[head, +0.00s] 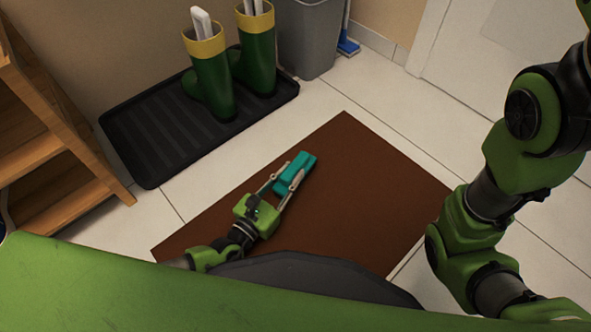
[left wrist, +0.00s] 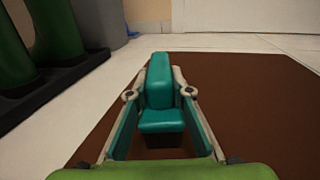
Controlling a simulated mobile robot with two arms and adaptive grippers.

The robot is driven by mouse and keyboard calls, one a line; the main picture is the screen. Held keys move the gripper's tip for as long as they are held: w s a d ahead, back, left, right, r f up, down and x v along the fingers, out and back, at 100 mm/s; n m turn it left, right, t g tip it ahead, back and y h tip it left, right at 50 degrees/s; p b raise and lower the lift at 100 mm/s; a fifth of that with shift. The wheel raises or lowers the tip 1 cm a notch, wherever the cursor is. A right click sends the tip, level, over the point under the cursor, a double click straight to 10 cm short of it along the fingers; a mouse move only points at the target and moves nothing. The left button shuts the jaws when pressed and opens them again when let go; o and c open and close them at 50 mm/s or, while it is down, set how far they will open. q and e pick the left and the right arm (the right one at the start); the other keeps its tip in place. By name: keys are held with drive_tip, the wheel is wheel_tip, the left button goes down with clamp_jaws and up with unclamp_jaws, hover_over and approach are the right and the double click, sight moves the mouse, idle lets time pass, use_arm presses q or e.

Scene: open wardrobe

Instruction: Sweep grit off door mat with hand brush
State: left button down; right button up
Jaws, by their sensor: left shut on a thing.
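The door mat (head: 360,190) is a plain brown rectangle on the tiled floor. It also fills much of the left wrist view (left wrist: 260,95). My left gripper (head: 290,179) is shut on a teal hand brush (head: 303,162) over the mat's left part. In the left wrist view the brush (left wrist: 160,85) sits between the two fingers of the gripper (left wrist: 160,97), pointing away from me. Its bristles are hidden, and I cannot tell whether they touch the mat. I can make out no grit on the mat. My right arm shows at the right, but its gripper is out of view.
A black boot tray (head: 150,140) with green boots (head: 212,80) lies beyond the mat. A grey bin (head: 308,40) and a blue broom (head: 348,46) stand at the back. A wooden shelf (head: 75,150) is at the left. Bare tiles lie right of the mat.

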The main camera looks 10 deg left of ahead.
use_arm(q)
drive_tip(key=shift+w+a+v, duration=0.15)
drive_tip(key=shift+a+v, duration=0.15)
drive_tip(key=shift+v, duration=1.15)
drive_tip(key=shift+w+a+v, duration=0.15)
drive_tip(key=shift+a+v, duration=0.15)
drive_tip(key=shift+v, duration=1.1)
drive_tip(key=shift+w+a+v, duration=0.1)
drive_tip(key=shift+a+v, duration=0.25)
drive_tip(key=shift+v, duration=1.1)
drive_tip(key=shift+r, duration=0.15)
wheel_tip(320, 180, up, 6)
drive_tip(key=p, duration=0.5)
wheel_tip(320, 180, up, 3)
drive_tip(key=p, duration=0.2)
drive_tip(key=shift+p, duration=0.3)
